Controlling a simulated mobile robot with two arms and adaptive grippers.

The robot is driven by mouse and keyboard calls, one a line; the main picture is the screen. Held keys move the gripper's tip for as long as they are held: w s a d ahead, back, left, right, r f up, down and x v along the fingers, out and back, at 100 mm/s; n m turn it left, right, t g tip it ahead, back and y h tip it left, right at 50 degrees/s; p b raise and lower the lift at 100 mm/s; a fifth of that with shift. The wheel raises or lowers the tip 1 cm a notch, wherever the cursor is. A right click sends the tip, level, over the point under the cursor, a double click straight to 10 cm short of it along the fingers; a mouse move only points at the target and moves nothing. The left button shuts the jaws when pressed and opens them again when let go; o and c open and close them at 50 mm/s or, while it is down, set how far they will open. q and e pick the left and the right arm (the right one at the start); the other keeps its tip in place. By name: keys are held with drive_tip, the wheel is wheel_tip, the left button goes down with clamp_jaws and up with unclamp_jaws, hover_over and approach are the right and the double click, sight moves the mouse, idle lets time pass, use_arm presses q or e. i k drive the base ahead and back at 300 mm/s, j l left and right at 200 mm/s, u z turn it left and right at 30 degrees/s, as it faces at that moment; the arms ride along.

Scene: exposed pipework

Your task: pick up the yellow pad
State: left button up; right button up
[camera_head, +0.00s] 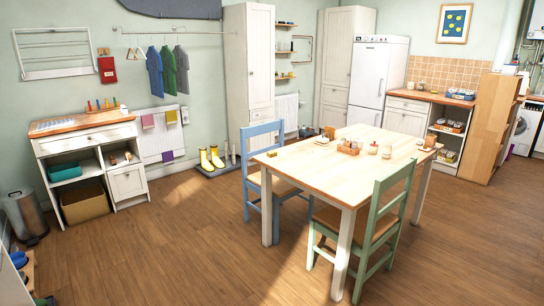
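A small yellow item (272,154), possibly the yellow pad, lies at the left end of the wooden dining table (325,177). It is too small to tell exactly what it is. A yellow cloth-like piece (171,117) hangs on the white radiator (153,146) at the left wall, beside pink and purple pieces. Neither of my grippers is in view.
A blue chair (264,135) stands at the table's left end and a green chair (385,215) at its front. A white cabinet (90,160) and bin (25,216) are left. The foreground floor is mostly clear.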

sight(273, 153)
drive_tip(key=i+u, duration=0.15)
drive_tip(key=i, duration=0.8)
drive_tip(key=i+z, duration=0.1)
drive_tip(key=i, duration=0.5)
drive_tip(key=i+j, duration=0.15)
drive_tip(key=i, duration=0.45)
drive_tip(key=i+z, duration=0.15)
drive_tip(key=i, duration=0.4)
drive_tip(key=i+j+z, duration=0.1)
drive_tip(key=i+j, duration=0.15)
drive_tip(key=i, duration=0.35)
